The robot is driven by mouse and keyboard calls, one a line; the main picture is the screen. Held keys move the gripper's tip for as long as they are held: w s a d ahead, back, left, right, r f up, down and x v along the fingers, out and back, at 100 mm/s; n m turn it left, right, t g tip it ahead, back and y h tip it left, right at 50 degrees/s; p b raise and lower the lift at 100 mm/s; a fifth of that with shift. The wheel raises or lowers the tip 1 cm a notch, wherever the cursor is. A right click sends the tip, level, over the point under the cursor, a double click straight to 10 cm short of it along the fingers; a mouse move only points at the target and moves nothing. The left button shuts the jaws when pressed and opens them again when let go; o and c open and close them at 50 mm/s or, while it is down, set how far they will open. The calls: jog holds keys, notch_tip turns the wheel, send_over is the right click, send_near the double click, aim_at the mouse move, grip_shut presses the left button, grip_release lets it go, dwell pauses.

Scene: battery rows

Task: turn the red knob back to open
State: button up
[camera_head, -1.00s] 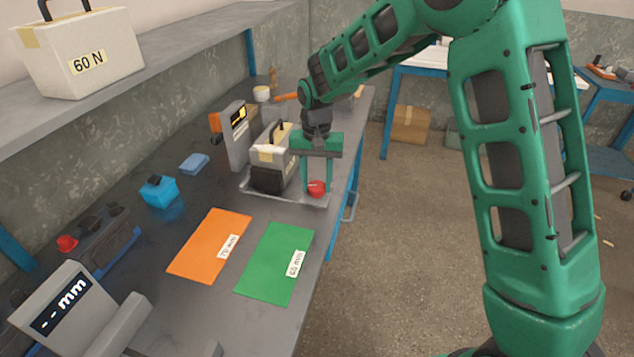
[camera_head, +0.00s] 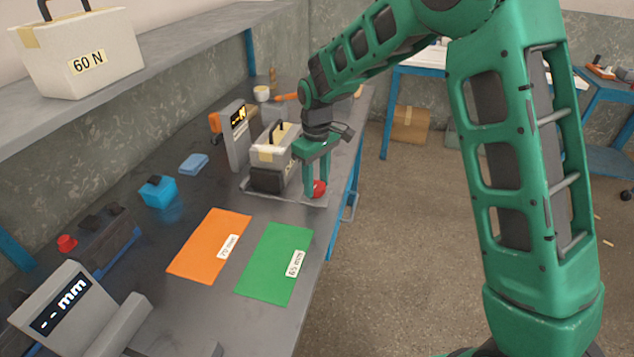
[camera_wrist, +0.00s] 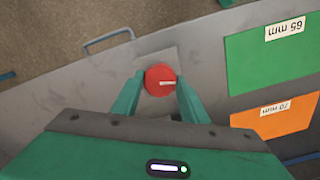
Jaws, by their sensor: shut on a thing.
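The red knob (camera_head: 319,188) sits at the right front corner of the metal plate beside the weighted box. The near finger hides part of the knob in the head view.
The pale box with a dark handle (camera_head: 275,150) stands left of my gripper, in front of a grey display post (camera_head: 236,140). An orange mat (camera_head: 208,246) and a green mat (camera_head: 273,264) lie nearer. The bench's right edge is close to the knob.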

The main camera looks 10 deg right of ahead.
aim_at(317, 184)
jog(key=n, duration=0.5)
jog(key=shift+n, duration=0.3)
jog(key=n, duration=0.5)
jog(key=shift+w, duration=0.1)
jog(key=n, duration=0.5)
jog(key=shift+n, duration=2.6)
jog(key=o, duration=1.1)
notch_tip(317, 184, up, 11)
jog(key=shift+w+f, duration=0.1)
